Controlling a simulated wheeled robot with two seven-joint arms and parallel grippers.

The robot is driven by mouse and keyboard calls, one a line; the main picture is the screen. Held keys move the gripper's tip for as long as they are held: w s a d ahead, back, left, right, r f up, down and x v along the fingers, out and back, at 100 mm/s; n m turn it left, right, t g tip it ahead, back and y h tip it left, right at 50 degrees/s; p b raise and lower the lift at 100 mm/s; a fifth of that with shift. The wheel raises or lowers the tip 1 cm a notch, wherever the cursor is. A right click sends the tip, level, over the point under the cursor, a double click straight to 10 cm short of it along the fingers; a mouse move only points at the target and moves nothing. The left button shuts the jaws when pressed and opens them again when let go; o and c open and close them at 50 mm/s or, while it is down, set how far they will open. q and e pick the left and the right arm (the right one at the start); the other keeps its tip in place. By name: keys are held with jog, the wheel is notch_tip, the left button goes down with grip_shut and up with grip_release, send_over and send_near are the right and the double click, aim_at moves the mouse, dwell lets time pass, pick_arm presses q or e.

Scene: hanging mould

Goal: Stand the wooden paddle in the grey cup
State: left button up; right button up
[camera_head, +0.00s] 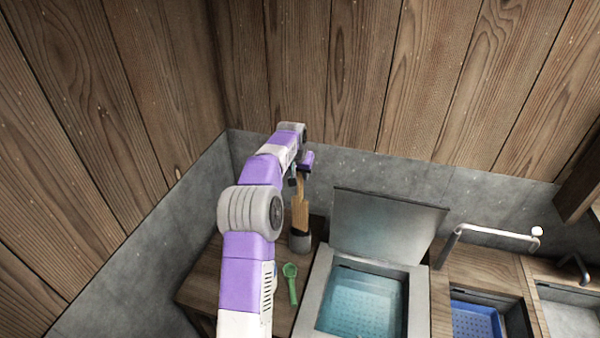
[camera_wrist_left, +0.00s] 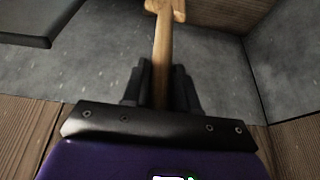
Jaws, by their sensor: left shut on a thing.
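The wooden paddle (camera_head: 301,212) hangs close to upright below my left gripper (camera_head: 297,178). It also shows in the left wrist view (camera_wrist_left: 163,45), running between the two dark fingers of my left gripper (camera_wrist_left: 160,80), which are shut on it. The grey cup (camera_head: 300,242) stands on the wooden counter. The paddle's lower end meets the cup's mouth in the head view; whether it is inside or just above the rim, I cannot tell. The cup does not show clearly in the wrist view. My right gripper is not in view.
A green spoon-like tool (camera_head: 290,283) lies on the counter in front of the cup. A water-filled basin (camera_head: 314,300) with a raised grey lid (camera_head: 388,228) is to the right. Farther right are a metal tap (camera_head: 490,230) and a blue tray (camera_head: 476,322). Walls stand close behind.

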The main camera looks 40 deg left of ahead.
aim_at(299, 191)
pick_arm(q)
jog(key=shift+f+b, duration=3.1)
jog(key=shift+f, duration=1.85)
jog(key=o, duration=1.1)
jog(key=v, duration=0.7)
jog(key=shift+s+r, duration=0.1)
jog(key=shift+r, duration=0.2)
